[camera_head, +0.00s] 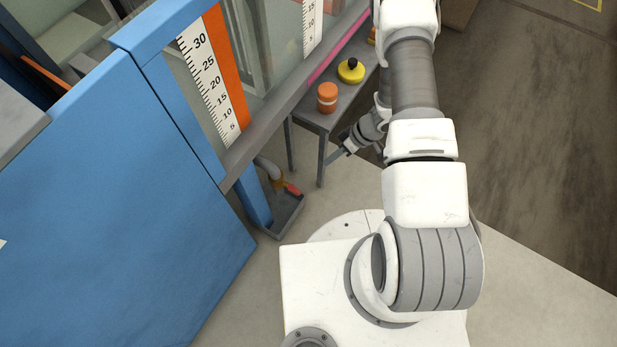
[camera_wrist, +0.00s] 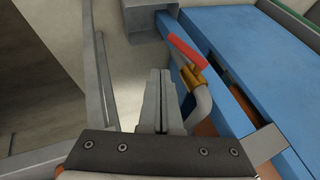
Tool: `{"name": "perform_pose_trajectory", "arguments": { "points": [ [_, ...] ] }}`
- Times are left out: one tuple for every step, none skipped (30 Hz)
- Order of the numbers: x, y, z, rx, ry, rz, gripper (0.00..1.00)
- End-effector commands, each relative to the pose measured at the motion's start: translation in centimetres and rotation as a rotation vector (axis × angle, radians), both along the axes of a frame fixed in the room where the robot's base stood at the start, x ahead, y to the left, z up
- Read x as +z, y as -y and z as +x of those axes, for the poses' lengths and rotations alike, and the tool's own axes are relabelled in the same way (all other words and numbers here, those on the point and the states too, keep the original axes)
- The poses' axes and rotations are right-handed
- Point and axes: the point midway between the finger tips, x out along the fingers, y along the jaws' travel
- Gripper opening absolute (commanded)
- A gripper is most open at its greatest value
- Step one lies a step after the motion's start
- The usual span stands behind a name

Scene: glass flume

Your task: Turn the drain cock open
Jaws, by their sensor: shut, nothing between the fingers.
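The drain cock has a brass body (camera_head: 278,183) and a red lever (camera_head: 292,188), on the end of a curved grey pipe (camera_head: 265,168) low beside the blue frame. In the wrist view the red lever (camera_wrist: 188,52) runs up and left from the brass body (camera_wrist: 197,80), with the grey pipe (camera_wrist: 203,106) below it. My gripper (camera_head: 333,158) is to the right of the cock in the head view, apart from it. In the wrist view my gripper (camera_wrist: 160,75) has its fingers together and empty, left of the lever. The far side of the cock is hidden.
A grey tray (camera_head: 289,222) sits on the floor under the cock. A grey bench (camera_head: 314,117) beside my gripper holds an orange jar (camera_head: 327,97) and a yellow object with a black knob (camera_head: 351,71). The blue frame (camera_head: 130,190) borders the left; floor is open at right.

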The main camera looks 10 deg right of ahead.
Motion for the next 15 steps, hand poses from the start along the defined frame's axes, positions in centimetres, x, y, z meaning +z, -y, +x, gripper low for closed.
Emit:
{"name": "perform_pose_trajectory", "arguments": {
  "points": [
    [-0.4, -0.2, -0.1, 0.001, -0.005, 0.001, 0.0],
    [-0.7, -0.3, -0.1, 0.0, -0.006, 0.002, 0.0],
    [-1.1, -0.6, -0.1, -0.001, -0.006, 0.003, 0.0],
    [-1.5, -0.8, -0.2, -0.001, -0.006, 0.003, 0.0],
    [-2.0, -1.0, -0.2, 0.0, -0.006, 0.002, 0.0],
    [-2.6, -1.4, -0.2, 0.0, -0.006, 0.002, 0.0],
    [-3.2, -1.8, -0.2, 0.0, -0.006, 0.002, 0.0],
    [-3.7, -2.2, -0.2, 0.0, -0.007, 0.003, 0.0],
    [-4.5, -2.6, -0.2, 0.001, -0.006, 0.003, 0.0],
    [-5.1, -3.0, -0.2, 0.0, -0.006, 0.002, 0.0],
    [-5.6, -3.4, -0.2, 0.0, -0.005, 0.001, 0.0],
    [-6.4, -3.9, -0.2, 0.0, -0.006, 0.002, 0.0],
    [-6.9, -4.2, -0.2, 0.001, -0.005, 0.003, 0.0],
    [-7.4, -4.5, -0.2, -0.001, -0.005, 0.002, 0.0],
    [-8.1, -5.0, -0.2, -0.001, -0.005, 0.002, 0.0]
  ]
}}
